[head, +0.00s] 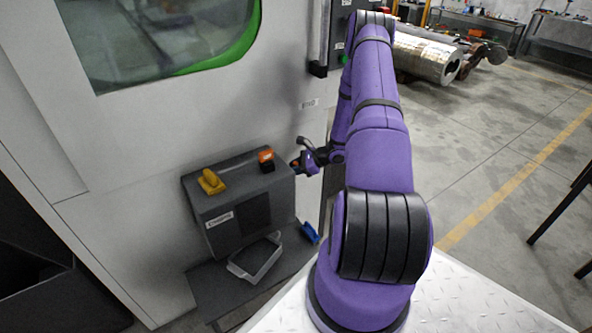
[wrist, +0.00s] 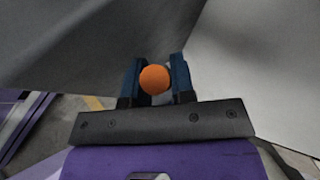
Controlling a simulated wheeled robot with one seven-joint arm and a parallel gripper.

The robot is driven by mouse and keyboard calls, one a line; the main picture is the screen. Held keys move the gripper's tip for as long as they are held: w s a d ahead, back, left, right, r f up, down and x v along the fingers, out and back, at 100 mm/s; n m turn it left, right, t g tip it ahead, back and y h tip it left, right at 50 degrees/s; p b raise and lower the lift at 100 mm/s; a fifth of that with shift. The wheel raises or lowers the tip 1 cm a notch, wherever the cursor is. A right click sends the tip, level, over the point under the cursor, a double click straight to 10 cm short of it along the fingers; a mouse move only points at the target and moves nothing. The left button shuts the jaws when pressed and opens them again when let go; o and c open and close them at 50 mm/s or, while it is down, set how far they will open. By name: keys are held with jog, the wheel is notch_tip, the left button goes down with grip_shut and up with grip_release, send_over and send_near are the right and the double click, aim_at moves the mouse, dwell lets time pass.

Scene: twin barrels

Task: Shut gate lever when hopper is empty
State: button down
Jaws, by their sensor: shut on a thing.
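The hopper looks to be the dark grey box (head: 237,212) with a white label, against the pale machine wall in the head view. My gripper (head: 301,164) is at the right side of this box, near its top. In the wrist view my gripper (wrist: 156,78) is shut on a round orange knob (wrist: 155,80), held between its two blue fingers. The knob looks like the end of the gate lever; the lever's shaft is hidden. The inside of the hopper cannot be seen, so its fill cannot be told.
A yellow handled piece (head: 211,181) and an orange-and-black piece (head: 266,160) are on top of the box. Open floor (head: 470,150) lies to the right of my arm.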

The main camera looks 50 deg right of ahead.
dwell(0.3)
jog(key=c, duration=1)
grip_release()
jog(key=v, duration=1)
jog(key=shift+s+d+r, duration=0.2)
jog(key=shift+r, duration=0.1)
jog(key=shift+r, duration=0.1)
